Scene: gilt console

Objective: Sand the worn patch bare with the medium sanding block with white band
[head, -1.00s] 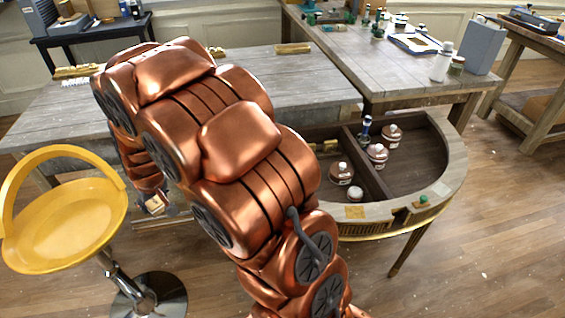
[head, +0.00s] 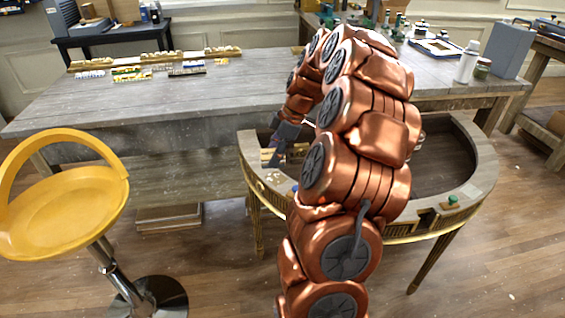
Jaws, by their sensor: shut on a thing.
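The half-round gilt console (head: 440,222) stands at centre right, with an open, divided top. My gripper (head: 276,157) is at the console's left end, low over its rim, pointing down. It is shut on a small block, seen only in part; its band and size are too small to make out. A pale tan patch (head: 275,178) shows on the left rim just below the gripper. A greyish patch (head: 474,190) shows on the right rim. I cannot tell whether block and rim touch.
A long grey table (head: 150,105) behind holds wooden racks (head: 153,59) and several small coloured pieces. A yellow stool (head: 62,205) stands at left. A small green item (head: 453,199) sits on the front rim. A white bottle (head: 467,62) stands at back right.

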